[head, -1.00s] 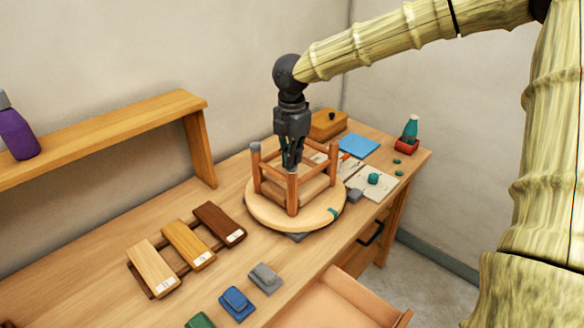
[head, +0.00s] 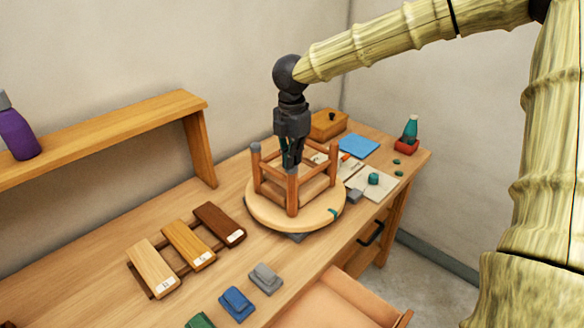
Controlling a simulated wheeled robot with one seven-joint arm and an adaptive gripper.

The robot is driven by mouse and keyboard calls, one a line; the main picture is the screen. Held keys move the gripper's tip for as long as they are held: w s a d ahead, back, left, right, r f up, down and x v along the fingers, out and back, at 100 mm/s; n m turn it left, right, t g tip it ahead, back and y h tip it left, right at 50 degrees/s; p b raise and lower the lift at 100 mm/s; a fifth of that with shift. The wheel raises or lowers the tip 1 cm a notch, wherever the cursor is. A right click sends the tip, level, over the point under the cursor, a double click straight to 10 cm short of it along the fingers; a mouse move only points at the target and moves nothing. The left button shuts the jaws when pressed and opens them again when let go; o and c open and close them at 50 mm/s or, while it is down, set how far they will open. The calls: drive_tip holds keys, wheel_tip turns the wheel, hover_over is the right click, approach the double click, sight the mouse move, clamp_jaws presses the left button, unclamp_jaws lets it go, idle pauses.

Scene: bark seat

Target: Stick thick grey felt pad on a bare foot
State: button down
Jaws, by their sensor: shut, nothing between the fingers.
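A small wooden stool (head: 292,196) stands upside down on a round pale wooden disc (head: 262,213), legs pointing up. Its back left foot (head: 255,147) has a grey cap. The right foot (head: 334,146) looks bare wood. My gripper (head: 291,166) points straight down and is shut and empty, with its tips right at the top of the front leg. The fingers partly hide that foot's end, so I cannot tell whether they touch it or whether a pad lies there. A grey stepped block (head: 265,278), perhaps felt pads, lies on the bench front; another grey block (head: 355,196) is beside the disc.
Blue (head: 236,303) and green (head: 200,320) blocks lie by the front edge, above an open drawer (head: 345,300). Three wood samples (head: 188,245) lie left. Behind are a wooden box (head: 328,124), a blue sheet (head: 358,145) and a teal bottle (head: 411,130). A raised shelf (head: 100,140) stands at left.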

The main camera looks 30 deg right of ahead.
drive_tip(key=shift+s+f, duration=0.1)
drive_tip(key=shift+r+p, duration=0.7)
drive_tip(key=shift+p, duration=0.05)
drive_tip(key=shift+r+p, duration=2.1)
drive_tip(key=shift+r, duration=0.3)
drive_tip(key=shift+d+f, duration=0.1)
